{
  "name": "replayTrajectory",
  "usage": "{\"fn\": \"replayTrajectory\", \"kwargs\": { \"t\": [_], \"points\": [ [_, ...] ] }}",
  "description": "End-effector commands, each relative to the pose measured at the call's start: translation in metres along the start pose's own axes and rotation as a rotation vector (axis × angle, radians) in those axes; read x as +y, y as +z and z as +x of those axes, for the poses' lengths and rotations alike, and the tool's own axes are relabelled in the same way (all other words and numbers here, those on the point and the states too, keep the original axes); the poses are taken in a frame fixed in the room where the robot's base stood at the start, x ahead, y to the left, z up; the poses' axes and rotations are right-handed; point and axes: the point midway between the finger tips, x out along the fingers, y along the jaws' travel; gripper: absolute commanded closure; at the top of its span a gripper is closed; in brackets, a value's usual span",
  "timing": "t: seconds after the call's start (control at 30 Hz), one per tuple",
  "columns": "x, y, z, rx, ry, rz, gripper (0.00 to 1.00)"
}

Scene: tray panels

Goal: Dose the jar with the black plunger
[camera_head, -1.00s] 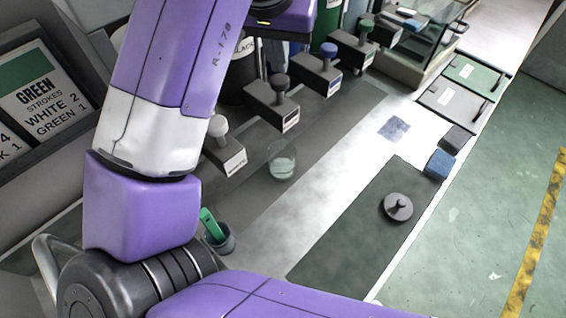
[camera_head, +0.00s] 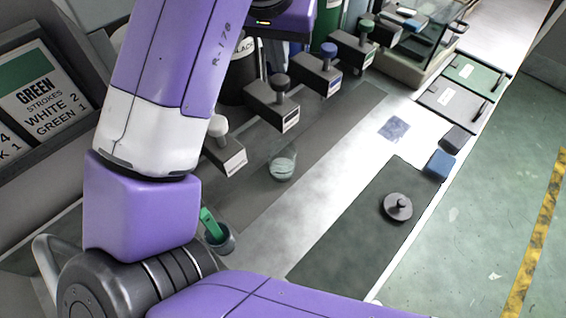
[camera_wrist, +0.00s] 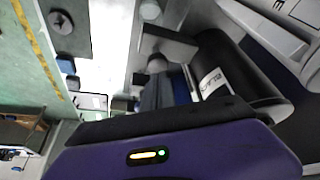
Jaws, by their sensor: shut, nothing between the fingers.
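The black plunger (camera_head: 281,82) is a dark knob standing up from a dark dispenser block (camera_head: 272,107). The glass jar (camera_head: 282,165) stands on the grey strip in front of the dispensers, with pale contents low in it. It is nearer the gap between the black and white dispensers. My gripper (camera_wrist: 162,88) is shut and empty, pointing toward a knob (camera_wrist: 157,62) on a dispenser in the wrist view. In the head view my gripper's purple body is above and behind the black plunger; its fingertips are mostly hidden.
White (camera_head: 218,127), blue (camera_head: 329,50) and green (camera_head: 366,27) plungers stand in the same row. The black canister (camera_wrist: 235,72) is close to my gripper.

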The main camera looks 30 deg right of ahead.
Motion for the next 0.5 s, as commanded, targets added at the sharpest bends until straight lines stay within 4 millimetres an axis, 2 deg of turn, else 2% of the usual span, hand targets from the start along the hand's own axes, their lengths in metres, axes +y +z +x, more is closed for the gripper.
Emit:
{"fn": "replayTrajectory", "kwargs": {
  "t": [0.5],
  "points": [
    [0.0, 0.005, 0.013, 0.0, 0.001, 0.0, 1.0]
  ]
}}
